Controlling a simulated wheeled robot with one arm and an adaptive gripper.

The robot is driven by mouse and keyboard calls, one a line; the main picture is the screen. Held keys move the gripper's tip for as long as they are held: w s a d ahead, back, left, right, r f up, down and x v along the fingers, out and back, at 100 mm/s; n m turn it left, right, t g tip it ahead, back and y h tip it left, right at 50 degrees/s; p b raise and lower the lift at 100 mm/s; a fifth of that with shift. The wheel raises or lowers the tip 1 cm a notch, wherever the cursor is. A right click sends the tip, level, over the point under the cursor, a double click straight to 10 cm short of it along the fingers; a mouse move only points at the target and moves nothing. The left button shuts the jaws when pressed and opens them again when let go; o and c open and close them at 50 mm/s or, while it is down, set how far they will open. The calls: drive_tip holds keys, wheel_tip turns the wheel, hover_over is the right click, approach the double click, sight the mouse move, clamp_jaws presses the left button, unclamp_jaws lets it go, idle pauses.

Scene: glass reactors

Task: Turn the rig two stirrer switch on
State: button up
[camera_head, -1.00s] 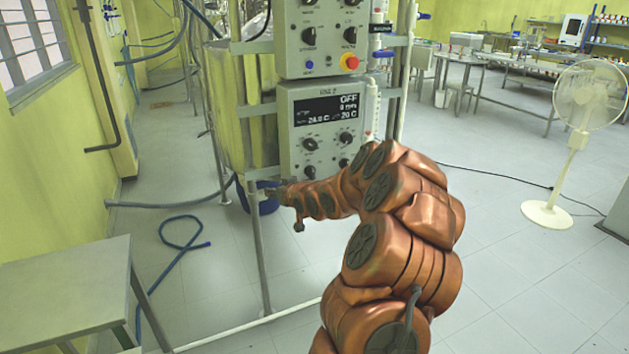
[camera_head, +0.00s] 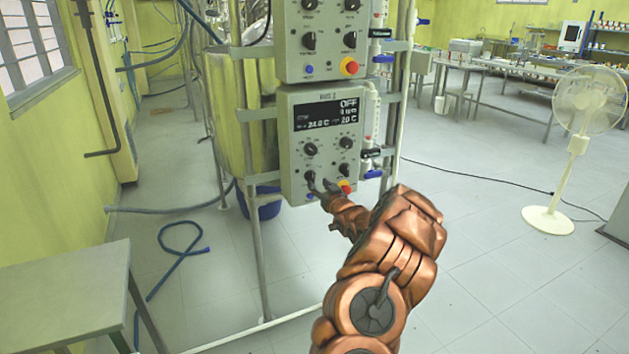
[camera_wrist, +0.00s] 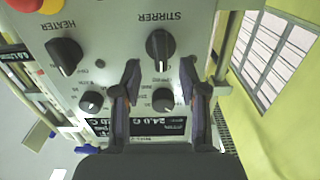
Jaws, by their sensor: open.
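The rig two control box (camera_head: 286,160) is a grey panel whose dark display (camera_head: 326,114) reads OFF. Its stirrer switch (camera_wrist: 160,46) is a black bar knob under the upside-down STIRRER label in the wrist view. In the head view the switch (camera_head: 310,176) is at the panel's lower left, partly behind my fingers. My gripper (camera_wrist: 160,72) is open and empty, facing the panel. Its fingertips lie left and right of the switch's lower end in the wrist view. I cannot tell the gap to the panel, and no contact shows.
The heater switch (camera_wrist: 64,56) is beside the stirrer switch, with small dials (camera_wrist: 91,102) nearby. A red button (camera_head: 345,187) is close to my gripper (camera_head: 322,186). Another control box (camera_head: 322,40) is above.

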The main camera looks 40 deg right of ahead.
sight(313, 179)
drive_tip(key=shift+p+x, duration=0.3)
drive_tip(key=shift+x, duration=1.7)
clamp_jaws()
